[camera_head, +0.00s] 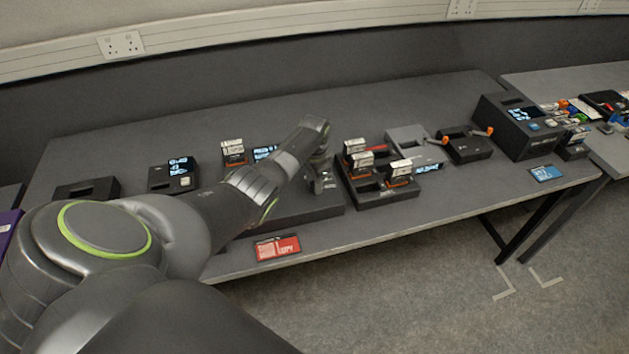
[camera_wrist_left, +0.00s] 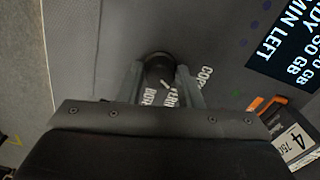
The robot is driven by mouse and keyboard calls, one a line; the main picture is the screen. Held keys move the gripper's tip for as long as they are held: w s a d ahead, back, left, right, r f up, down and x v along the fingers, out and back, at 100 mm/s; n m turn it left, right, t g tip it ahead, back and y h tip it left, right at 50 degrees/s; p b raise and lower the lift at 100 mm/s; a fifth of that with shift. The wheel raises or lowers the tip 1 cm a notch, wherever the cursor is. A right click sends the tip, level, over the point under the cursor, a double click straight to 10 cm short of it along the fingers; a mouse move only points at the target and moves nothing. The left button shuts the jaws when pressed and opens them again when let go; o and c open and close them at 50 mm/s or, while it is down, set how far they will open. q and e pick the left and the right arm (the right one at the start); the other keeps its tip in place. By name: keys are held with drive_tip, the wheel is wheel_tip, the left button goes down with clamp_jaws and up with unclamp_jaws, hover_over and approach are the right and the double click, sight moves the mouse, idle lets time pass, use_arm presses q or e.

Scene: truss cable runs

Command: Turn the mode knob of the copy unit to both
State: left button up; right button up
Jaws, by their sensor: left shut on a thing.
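The copy unit (camera_head: 290,212) is a wide dark box near the table's front edge, partly behind my left arm in the head view. My left gripper (camera_head: 325,188) points down at its right end. In the left wrist view the black round mode knob (camera_wrist_left: 159,70) is between the fingers of my left gripper (camera_wrist_left: 162,82), which is shut on it. White lettering (camera_wrist_left: 172,96) lies around the knob; "COPY" and part of "BOTH" can be made out, and the middle word is partly hidden. A short white mark shows by the knob; its exact setting is hard to tell. My right gripper is not in view.
A lit display (camera_wrist_left: 285,45) is right of the knob in the wrist view, with a cartridge numbered 4 (camera_wrist_left: 292,142) below. A dark tray of cartridges (camera_head: 378,180) stands close right of my gripper. A red card (camera_head: 277,247) is at the front edge.

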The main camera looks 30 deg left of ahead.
use_arm(q)
drive_tip(key=m, duration=0.5)
drive_tip(key=shift+m, duration=0.3)
drive_tip(key=m, duration=0.5)
drive_tip(key=shift+m, duration=0.7)
drive_tip(key=o, duration=1)
drive_tip(key=shift+w+r, duration=0.1)
drive_tip(key=shift+r, duration=0.5)
wheel_tip(320, 180, up, 16)
drive_tip(key=shift+r+b, duration=0.1)
drive_tip(key=shift+b, duration=0.9)
